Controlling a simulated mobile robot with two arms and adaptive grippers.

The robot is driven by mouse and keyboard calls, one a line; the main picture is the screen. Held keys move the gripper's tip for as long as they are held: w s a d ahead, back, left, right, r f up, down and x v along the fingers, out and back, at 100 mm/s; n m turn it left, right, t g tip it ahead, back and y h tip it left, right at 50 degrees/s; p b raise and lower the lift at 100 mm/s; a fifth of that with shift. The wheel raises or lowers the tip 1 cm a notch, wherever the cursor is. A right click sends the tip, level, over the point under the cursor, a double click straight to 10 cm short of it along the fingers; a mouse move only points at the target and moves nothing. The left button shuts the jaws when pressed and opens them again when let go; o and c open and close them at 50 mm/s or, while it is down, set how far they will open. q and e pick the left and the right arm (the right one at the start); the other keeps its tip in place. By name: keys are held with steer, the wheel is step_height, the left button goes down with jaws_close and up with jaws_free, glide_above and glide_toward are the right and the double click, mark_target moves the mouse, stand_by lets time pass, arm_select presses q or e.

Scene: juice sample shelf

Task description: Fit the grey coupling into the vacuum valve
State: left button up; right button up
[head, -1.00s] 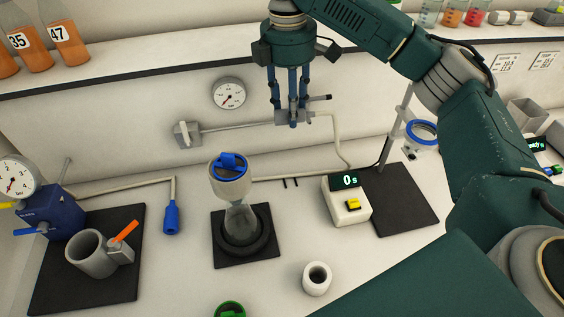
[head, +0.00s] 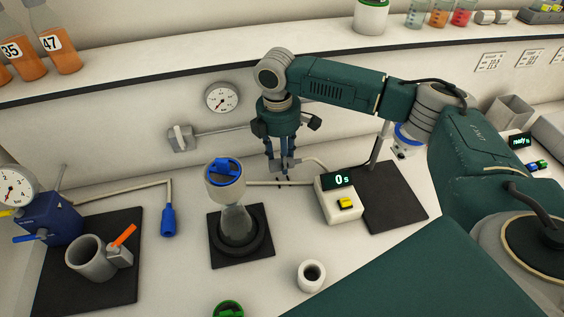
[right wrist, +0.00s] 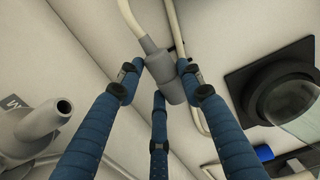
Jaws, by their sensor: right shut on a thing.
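My right gripper (head: 282,166) points down near the back wall, behind the timer and right of the vacuum valve (head: 181,138). Its blue fingers (right wrist: 159,80) are shut around the grey coupling (right wrist: 168,82), a short cylinder with a pale hose on one end. In the head view the fingers mostly hide the coupling. The valve is a light grey block on the wall with a lever. A grey nozzle (right wrist: 45,122), seemingly the valve's, shows at left in the right wrist view, apart from the coupling. My left gripper is not in view.
A flask with a blue-ringed top (head: 225,180) stands on a black mat in front of the valve. The timer (head: 340,197) reads 0 s beside a stand base (head: 390,195). A white cup (head: 311,276) is in front. A blue pump (head: 55,222) stands at left.

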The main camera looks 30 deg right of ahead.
step_height(320, 180, down, 2)
steer(key=shift+f, duration=0.6)
steer(key=o, duration=0.9)
steer(key=shift+f, duration=0.15)
steer(key=r, duration=0.3)
steer(key=r+b, duration=0.1)
steer(key=r, duration=0.3)
steer(key=r+b, duration=0.1)
steer(key=r, duration=0.3)
steer(key=shift+w+a+r, duration=0.15)
steer(key=shift+a+r, duration=0.05)
steer(key=shift+a, duration=0.05)
steer(key=shift+r, duration=0.5)
